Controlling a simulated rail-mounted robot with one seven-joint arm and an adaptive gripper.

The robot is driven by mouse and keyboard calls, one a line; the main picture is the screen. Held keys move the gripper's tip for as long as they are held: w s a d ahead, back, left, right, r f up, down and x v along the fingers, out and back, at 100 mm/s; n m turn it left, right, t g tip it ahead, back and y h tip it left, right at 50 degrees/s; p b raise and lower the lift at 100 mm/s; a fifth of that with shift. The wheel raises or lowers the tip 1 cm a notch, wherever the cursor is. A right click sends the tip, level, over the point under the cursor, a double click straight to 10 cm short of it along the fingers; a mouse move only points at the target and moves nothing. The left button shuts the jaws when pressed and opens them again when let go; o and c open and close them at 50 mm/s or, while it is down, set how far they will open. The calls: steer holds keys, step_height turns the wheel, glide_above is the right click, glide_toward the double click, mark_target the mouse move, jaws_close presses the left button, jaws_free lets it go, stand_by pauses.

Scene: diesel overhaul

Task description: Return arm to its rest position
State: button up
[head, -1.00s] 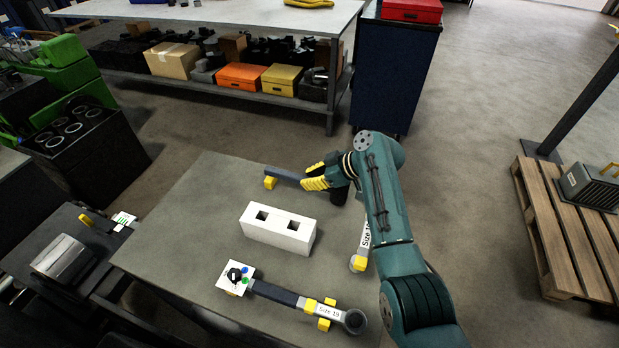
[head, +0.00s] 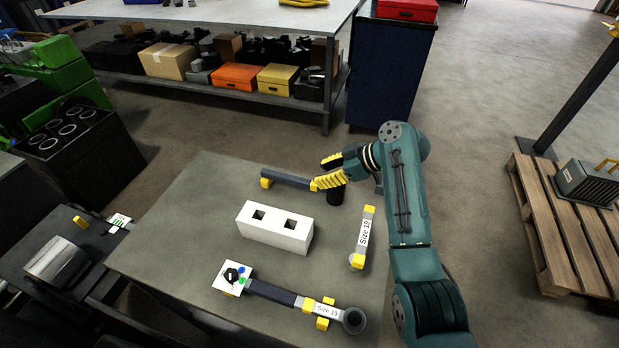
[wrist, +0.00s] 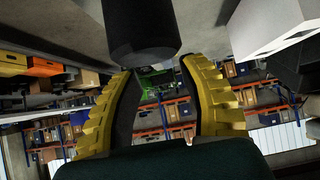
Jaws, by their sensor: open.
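My arm reaches in from the lower right in the head view and bends at an elbow above the table's right side. My gripper (head: 322,172) has yellow ribbed fingers and points left over the far part of the grey table (head: 190,220). In the wrist view the two fingers of my gripper (wrist: 165,95) stand well apart with nothing between their tips. A black cylinder (head: 338,196) shows just below the gripper, and large at the top of the wrist view (wrist: 140,25). I cannot tell whether it touches the table.
A white block (head: 274,230) with two square holes sits mid-table. A "Size 19" wrench (head: 327,309) lies in front, another labelled tool (head: 364,236) at right, and a dark bar (head: 288,177) behind. A pallet (head: 560,235) stands right; a blue cabinet (head: 390,75) stands behind.

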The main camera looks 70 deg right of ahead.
steer(key=v, duration=0.5)
steer(key=shift+s+r, duration=0.3)
